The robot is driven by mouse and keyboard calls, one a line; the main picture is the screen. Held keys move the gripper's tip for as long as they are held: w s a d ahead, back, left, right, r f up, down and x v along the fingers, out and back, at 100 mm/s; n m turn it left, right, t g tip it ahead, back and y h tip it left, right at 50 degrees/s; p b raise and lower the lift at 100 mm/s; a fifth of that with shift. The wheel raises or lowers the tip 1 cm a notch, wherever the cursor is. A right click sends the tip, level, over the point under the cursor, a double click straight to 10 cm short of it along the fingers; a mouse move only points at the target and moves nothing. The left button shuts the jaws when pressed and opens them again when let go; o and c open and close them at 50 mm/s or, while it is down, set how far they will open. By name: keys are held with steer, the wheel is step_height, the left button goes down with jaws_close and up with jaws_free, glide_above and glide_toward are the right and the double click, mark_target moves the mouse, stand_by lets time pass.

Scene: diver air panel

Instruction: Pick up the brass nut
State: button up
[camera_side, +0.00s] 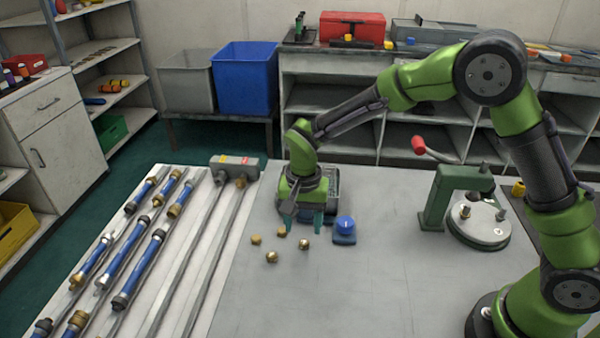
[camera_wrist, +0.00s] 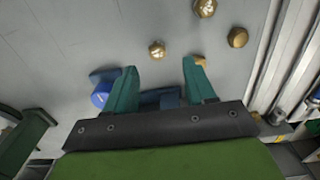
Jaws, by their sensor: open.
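Several small brass nuts lie loose on the grey bench top. One brass nut (camera_side: 304,244) lies just in front of my gripper; others lie to its left (camera_side: 272,257) (camera_side: 256,240). Another (camera_side: 281,231) is close to the left finger. My gripper (camera_side: 304,219) points down with its green fingers apart and nothing between them. In the wrist view a nut (camera_wrist: 157,49) lies beyond the gap between my fingertips (camera_wrist: 160,62). Two nuts (camera_wrist: 205,8) (camera_wrist: 238,37) lie farther up and right, and one (camera_wrist: 200,61) is partly hidden by the right finger.
A blue knob on a block (camera_side: 344,229) stands right of my gripper, and a dark grated box (camera_side: 325,184) behind it. Blue cylinders (camera_side: 139,270) and metal pipes lie at left. A green press (camera_side: 440,200) with a round plate stands at right. The bench front is clear.

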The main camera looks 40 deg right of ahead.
mark_target(304, 239)
step_height(304, 239, down, 4)
steer(key=shift+s+d+f, duration=0.1)
steer(key=shift+f, duration=0.1)
steer(key=shift+c, duration=0.3)
jaws_close()
